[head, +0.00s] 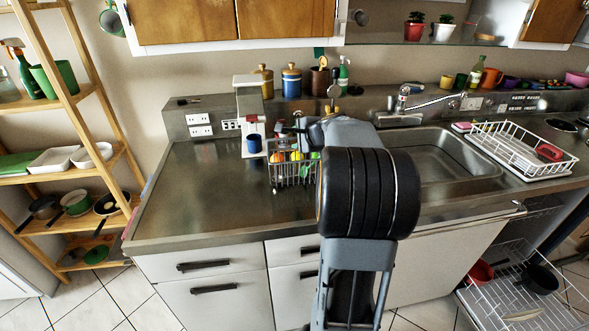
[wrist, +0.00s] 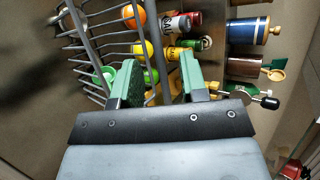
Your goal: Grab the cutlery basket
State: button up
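The cutlery basket (head: 292,173) is a wire basket on the counter, left of my arm, with orange, yellow and green items in it. Its wires (wrist: 92,42) fill the upper left of the wrist view. My gripper (wrist: 158,70) shows two green-padded fingers, open and apart, over the basket's edge. A thin grey bar of the basket runs between the fingers; I cannot tell whether it touches either one. A second bar passes left of the left finger. In the head view my arm hides part of the basket and most of the gripper.
A blue mug (head: 254,143) stands under a white coffee machine (head: 248,100) left of the basket. Yellow and blue canisters (head: 291,82) stand behind on the ledge. A sink (head: 440,160) and a white dish rack (head: 525,150) lie to the right. The left counter is clear.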

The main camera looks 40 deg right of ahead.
aim_at(290, 139)
jog(key=shift+p+x, duration=0.35)
jog(key=shift+x, duration=2.15)
jog(key=shift+c, duration=0.5)
grip_shut()
